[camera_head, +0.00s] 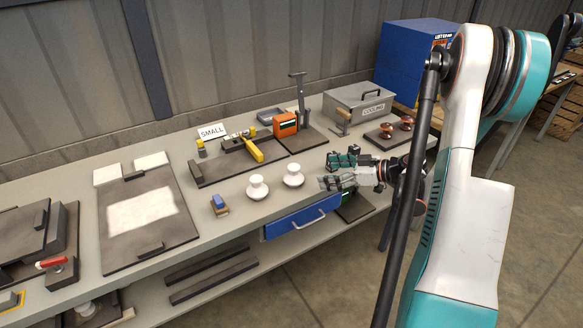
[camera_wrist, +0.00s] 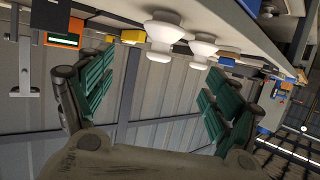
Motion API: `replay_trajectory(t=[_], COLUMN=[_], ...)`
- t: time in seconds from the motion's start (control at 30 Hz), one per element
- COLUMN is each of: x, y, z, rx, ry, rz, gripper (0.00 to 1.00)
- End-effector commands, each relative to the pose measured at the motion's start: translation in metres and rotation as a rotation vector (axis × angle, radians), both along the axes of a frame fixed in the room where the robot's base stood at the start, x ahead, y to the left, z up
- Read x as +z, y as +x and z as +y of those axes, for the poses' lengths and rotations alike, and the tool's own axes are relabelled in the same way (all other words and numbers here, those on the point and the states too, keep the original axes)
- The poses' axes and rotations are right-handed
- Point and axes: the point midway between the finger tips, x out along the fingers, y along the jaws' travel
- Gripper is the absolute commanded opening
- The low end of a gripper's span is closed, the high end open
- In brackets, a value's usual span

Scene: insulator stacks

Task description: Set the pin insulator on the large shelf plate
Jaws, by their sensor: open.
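Two white insulators stand upright on the bench in the head view, a left one (camera_head: 257,188) and a right one (camera_head: 293,176). I cannot tell which of them is the pin insulator. In the wrist view they show upside down, the nearer one (camera_wrist: 159,38) and the farther one (camera_wrist: 203,49). My gripper (camera_head: 336,170) is open and empty, to the right of the right insulator and apart from it. Its green fingers (camera_wrist: 158,92) are spread wide in the wrist view. On the lower shelf at the bottom left, a dark plate (camera_head: 107,304) carries a white piece, partly cut off.
A dark tray (camera_head: 213,171) with a yellow-handled tool lies behind the insulators, by a SMALL sign (camera_head: 211,131). A small blue block (camera_head: 219,204) stands left of them. Brown insulators (camera_head: 387,130) and a COOLING box (camera_head: 358,103) stand back right. A blue drawer (camera_head: 300,222) is below.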

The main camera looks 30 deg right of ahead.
Motion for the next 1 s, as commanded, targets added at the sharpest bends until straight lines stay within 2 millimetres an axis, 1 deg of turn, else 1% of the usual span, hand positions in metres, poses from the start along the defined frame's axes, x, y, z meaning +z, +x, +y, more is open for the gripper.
replay_trajectory(t=[0.2,0.4,0.73,0.9,1.0], x=[-0.017,-0.027,-0.035,-0.047,-0.05], y=[0.029,0.054,0.069,0.086,0.096], z=[0.022,0.039,0.05,0.064,0.071], rx=[0.006,0.003,0.002,0.004,0.002], ry=[-0.001,0.0,-0.001,0.0,-0.001], rz=[-0.001,-0.002,-0.002,-0.001,-0.002], gripper=[0.82,0.82,0.82,0.82,0.82])
